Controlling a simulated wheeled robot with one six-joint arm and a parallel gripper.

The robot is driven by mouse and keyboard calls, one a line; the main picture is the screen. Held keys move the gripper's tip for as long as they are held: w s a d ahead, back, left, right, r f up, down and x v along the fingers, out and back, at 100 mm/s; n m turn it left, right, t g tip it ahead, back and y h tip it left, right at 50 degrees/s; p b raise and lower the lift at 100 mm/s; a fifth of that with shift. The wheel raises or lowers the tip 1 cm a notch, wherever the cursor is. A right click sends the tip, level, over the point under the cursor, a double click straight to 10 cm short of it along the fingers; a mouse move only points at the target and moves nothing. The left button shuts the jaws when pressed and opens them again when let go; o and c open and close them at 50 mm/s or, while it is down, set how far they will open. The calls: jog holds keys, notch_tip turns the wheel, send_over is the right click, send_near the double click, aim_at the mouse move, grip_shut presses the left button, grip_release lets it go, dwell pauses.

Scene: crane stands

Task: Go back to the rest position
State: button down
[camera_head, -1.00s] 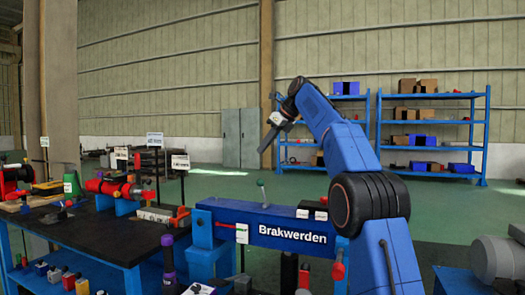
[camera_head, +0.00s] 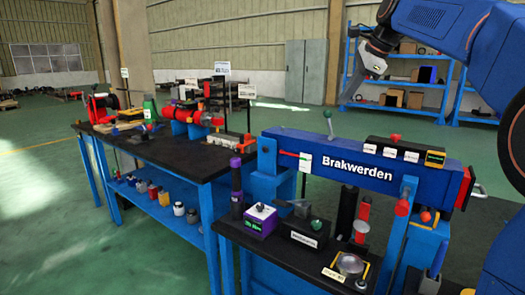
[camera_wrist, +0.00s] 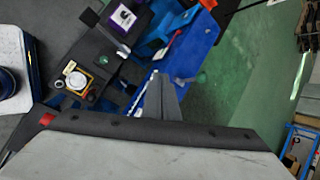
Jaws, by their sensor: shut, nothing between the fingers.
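My blue arm enters from the right edge of the head view. The fingertips appear clear of the beam and bench.
A dark bench with blue legs (camera_head: 135,148) carries red and blue equipment at left. A purple-sided box (camera_head: 260,222) and a gauge device (camera_head: 350,264) stand on the front bench. Blue shelves (camera_head: 425,85) and a grey cabinet (camera_head: 305,70) stand behind. Green floor is free at left.

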jog(key=s+d+f+n+h, duration=0.1)
jog(key=s+f+n, duration=0.8)
jog(key=s+f, duration=0.9)
jog(key=s+d+f+n+h, duration=0.2)
jog(key=s+f+n, duration=0.8)
jog(key=s+f, duration=0.9)
jog(key=s, duration=0.3)
jog(key=shift+s+d+g+h, duration=0.15)
jog(key=shift+s+g+h, duration=0.15)
jog(key=shift+s, duration=0.1)
